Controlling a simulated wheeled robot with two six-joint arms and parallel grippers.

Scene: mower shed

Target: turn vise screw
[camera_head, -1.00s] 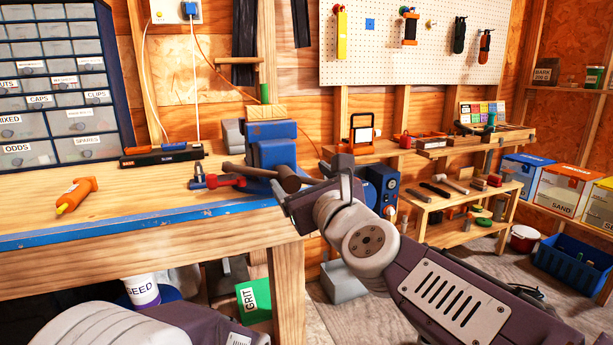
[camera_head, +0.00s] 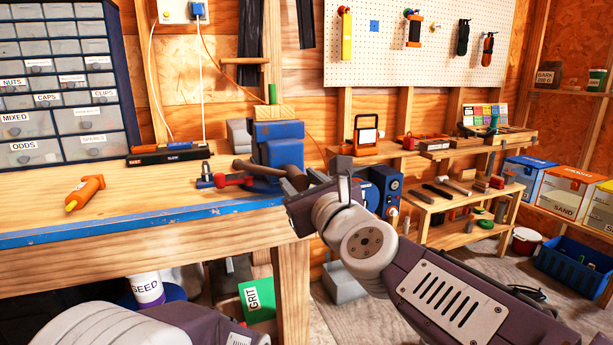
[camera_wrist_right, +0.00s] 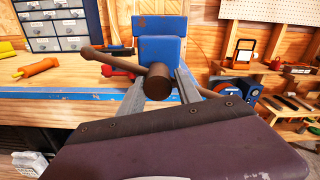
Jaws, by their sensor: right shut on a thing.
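The blue vise (camera_head: 278,148) stands at the right end of the workbench, and it shows upper middle in the right wrist view (camera_wrist_right: 160,50). Its brown screw has a round head (camera_wrist_right: 157,82), with a handle bar (camera_wrist_right: 119,62) running through it, tilted down to the right. My right gripper (camera_head: 310,181) is at the front of the vise. In the right wrist view its two fingers lie on either side of the screw head, shut on it. The exact contact is partly hidden. My left gripper is out of view; only part of my left arm shows at bottom left.
On the workbench (camera_head: 150,187) lie an orange tube (camera_head: 85,193) and a red-handled tool (camera_head: 225,181) close to the vise. A drawer cabinet (camera_head: 60,85) stands behind at left. A low shelf (camera_head: 450,230) with tools is at right. The bench's front middle is clear.

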